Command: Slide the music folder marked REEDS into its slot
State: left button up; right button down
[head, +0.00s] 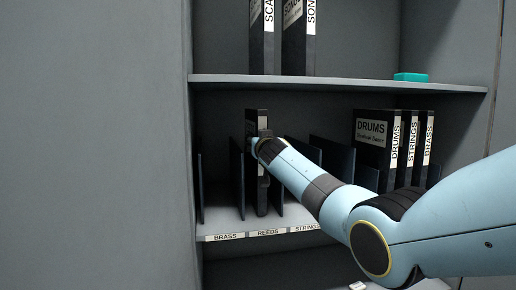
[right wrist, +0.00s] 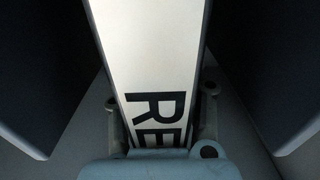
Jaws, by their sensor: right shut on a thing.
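The dark REEDS folder (head: 256,124) stands upright in the lower shelf bay in the head view, between two dark dividers and above the REEDS label (head: 268,233). Its spine (right wrist: 150,60) fills the middle of the right wrist view, with the letters "RE" readable. My right gripper (head: 260,147) is shut on the folder at its spine; its fingers (right wrist: 158,113) lie on both sides of it. My arm hides part of the folder, and I cannot tell how deep it sits. My left gripper is not in view.
Dark dividers (right wrist: 30,80) flank the folder closely on both sides. DRUMS (head: 371,133), STRINGS (head: 411,140) and BRASS (head: 428,138) folders stand to the right. The upper shelf (head: 340,82) passes above, bearing more folders and a teal box (head: 411,77).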

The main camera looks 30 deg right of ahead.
jog(key=shift+r, duration=0.15)
jog(key=c, duration=0.9)
grip_release()
